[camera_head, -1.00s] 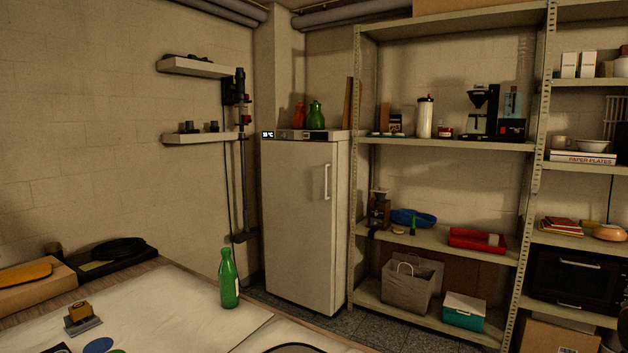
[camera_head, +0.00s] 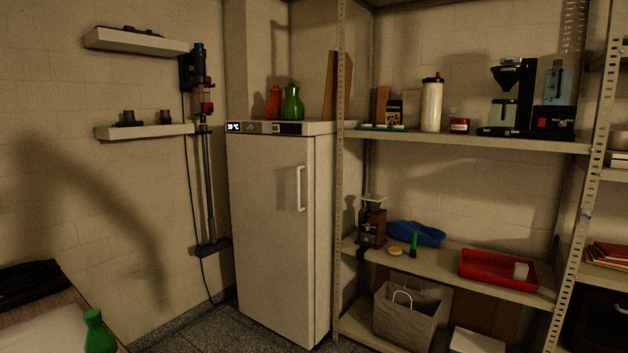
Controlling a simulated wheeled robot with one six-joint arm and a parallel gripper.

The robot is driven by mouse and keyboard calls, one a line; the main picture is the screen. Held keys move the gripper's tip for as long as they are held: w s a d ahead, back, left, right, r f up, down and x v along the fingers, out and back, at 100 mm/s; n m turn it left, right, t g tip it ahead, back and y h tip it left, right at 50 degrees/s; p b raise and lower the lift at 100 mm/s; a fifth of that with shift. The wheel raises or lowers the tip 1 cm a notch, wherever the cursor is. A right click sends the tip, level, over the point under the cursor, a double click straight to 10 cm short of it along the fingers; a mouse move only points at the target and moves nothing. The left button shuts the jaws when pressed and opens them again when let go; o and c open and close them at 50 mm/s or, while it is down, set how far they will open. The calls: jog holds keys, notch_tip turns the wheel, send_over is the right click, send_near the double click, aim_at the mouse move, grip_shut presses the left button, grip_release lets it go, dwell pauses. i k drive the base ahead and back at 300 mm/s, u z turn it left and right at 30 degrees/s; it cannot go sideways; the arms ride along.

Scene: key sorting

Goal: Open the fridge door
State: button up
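The white fridge (camera_head: 268,220) stands upright against the back wall, near the middle left of the head view. Its door is shut. A vertical white handle (camera_head: 301,188) is on the right side of the door's upper half. A control strip with a small lit display (camera_head: 234,127) runs along the top front. My gripper is not in view.
A metal shelf unit (camera_head: 341,200) stands close to the fridge's right side. A table (camera_head: 50,330) with a green bottle (camera_head: 97,332) is at the lower left. Two bottles (camera_head: 291,103) stand on the fridge. Tiled floor (camera_head: 205,325) shows before the fridge.

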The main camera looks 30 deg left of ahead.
aim_at(271, 177)
jog(key=i, duration=1.6)
jog(key=u, duration=2.35)
jog(key=i, duration=1.35)
jog(key=z, duration=1.25)
